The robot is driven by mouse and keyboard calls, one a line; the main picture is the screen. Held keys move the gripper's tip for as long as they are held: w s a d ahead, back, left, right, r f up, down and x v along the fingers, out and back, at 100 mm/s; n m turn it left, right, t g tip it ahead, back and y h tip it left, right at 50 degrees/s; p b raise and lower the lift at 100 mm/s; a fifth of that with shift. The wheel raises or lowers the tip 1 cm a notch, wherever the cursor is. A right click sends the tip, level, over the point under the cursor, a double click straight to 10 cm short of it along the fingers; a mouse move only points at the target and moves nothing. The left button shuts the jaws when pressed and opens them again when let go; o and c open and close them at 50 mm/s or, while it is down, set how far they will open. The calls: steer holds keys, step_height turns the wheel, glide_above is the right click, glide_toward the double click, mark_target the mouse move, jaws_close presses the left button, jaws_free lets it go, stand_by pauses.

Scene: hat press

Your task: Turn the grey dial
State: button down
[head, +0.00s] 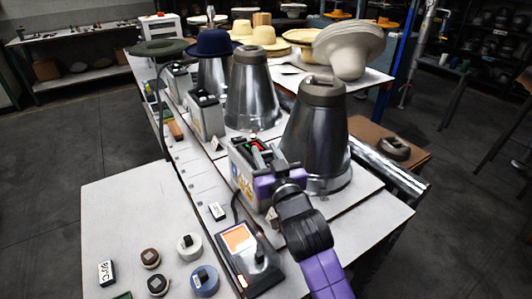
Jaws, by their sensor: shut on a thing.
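My gripper (262,158), with its purple body, is over the top of the nearest control box (242,172), beside the front metal cone. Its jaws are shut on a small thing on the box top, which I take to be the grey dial. The dial itself is mostly hidden by the fingers, so its angle cannot be told. Red and green parts show on the box top next to the fingers.
The front metal cone (312,140) stands close to the right of my gripper. More cones and hats stand behind.

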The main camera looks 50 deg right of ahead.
steer(key=shift+m+h, duration=0.3)
steer(key=shift+h, duration=0.1)
steer(key=m+g+h+b, duration=0.3)
steer(key=g+h+b, duration=0.1)
steer(key=shift+w+a, duration=0.1)
steer(key=shift+m+g+h+b, duration=0.6)
steer(key=shift+m+g+h, duration=0.1)
steer(key=shift+m+g, duration=0.35)
steer(key=shift+g, duration=0.25)
steer(key=c, duration=1)
jaws_free()
steer(key=shift+c, duration=0.2)
